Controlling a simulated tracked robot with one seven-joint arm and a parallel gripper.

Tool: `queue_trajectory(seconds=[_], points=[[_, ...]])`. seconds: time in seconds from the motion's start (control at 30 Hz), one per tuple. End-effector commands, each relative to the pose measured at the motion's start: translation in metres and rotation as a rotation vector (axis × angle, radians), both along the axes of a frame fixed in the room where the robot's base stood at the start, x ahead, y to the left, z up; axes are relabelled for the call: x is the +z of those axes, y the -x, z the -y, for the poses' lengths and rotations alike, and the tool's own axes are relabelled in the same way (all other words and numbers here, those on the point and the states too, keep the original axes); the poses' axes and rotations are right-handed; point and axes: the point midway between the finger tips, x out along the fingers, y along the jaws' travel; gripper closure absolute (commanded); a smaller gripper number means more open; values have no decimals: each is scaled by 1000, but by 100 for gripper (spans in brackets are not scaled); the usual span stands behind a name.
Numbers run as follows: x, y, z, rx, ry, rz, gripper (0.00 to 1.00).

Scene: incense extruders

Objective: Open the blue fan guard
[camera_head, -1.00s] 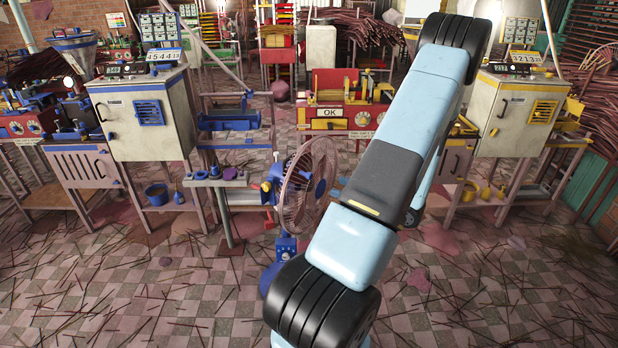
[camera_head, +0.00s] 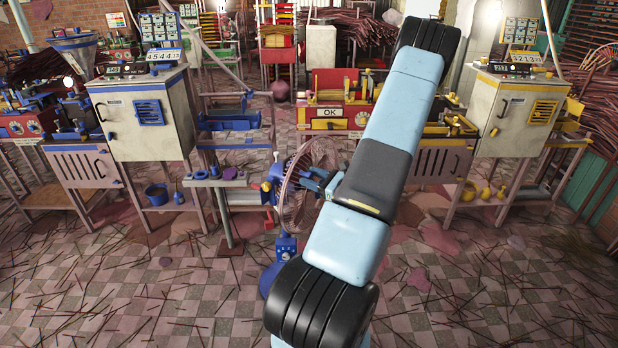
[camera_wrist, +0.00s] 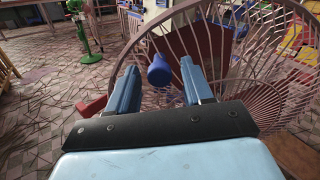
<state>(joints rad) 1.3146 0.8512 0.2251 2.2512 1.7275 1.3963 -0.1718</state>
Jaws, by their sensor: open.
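The blue fan (camera_head: 285,248) stands on the floor left of my arm in the head view. Its round, brownish-pink wire guard (camera_head: 288,208) faces right, toward my gripper (camera_head: 322,184). The guard (camera_wrist: 262,107) fills the right of the wrist view, curving up and over. A blue knob-like piece (camera_wrist: 158,70) shows between my two blue fingers, beyond their tips. My gripper (camera_wrist: 160,82) is open and empty; I cannot tell whether a finger touches the guard. My arm hides part of the fan's right side, and whether the guard is ajar is unclear.
A narrow stand (camera_head: 215,182) with small items is just left of the fan. A white cabinet (camera_head: 145,115) stands behind left, another (camera_head: 515,112) at right. A red machine (camera_head: 340,122) is behind. A green fan (camera_wrist: 85,40) shows in the wrist view. Sticks litter the floor.

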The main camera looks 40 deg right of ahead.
Motion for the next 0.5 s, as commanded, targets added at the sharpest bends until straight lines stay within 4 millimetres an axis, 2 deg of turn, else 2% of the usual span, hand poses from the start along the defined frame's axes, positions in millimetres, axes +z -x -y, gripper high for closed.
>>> queue_trajectory(seconds=[0.2, 0.5], points=[[0, -13, -3, 0, 0, 0, 49], [0, -13, -3, 0, 0, 0, 51]])
